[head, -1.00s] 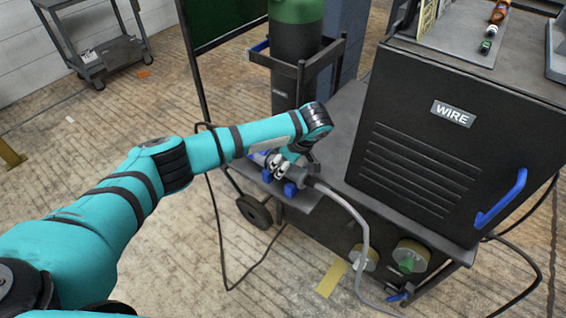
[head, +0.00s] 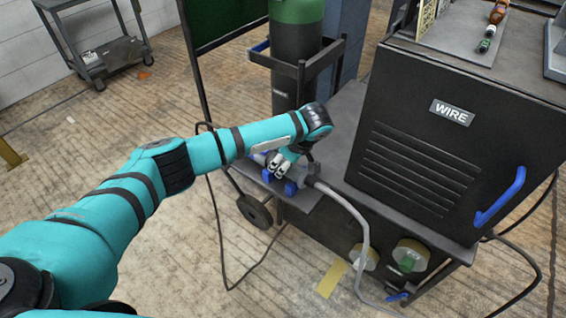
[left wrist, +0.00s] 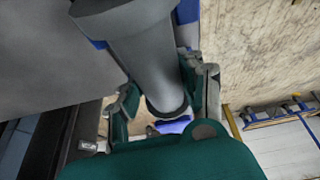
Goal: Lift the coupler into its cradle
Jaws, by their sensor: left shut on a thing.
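The coupler is a grey cylinder (left wrist: 150,55) with a wider collar in the left wrist view, lying between my left gripper's fingers. My left gripper (left wrist: 168,104) is shut on it. In the head view the left gripper (head: 278,166) is over the side shelf, and the coupler's cable end (head: 311,181) shows to its right. The blue cradle (head: 290,187) is right under the gripper, partly hidden by the fingers. I cannot tell whether the coupler is fully seated in it. My right gripper is not in view.
A grey cable (head: 362,235) runs from the coupler down past the cart's front. The dark WIRE cabinet (head: 420,175) stands to the right. A green-topped cylinder (head: 295,60) stands in a rack behind the gripper. Open floor lies to the left.

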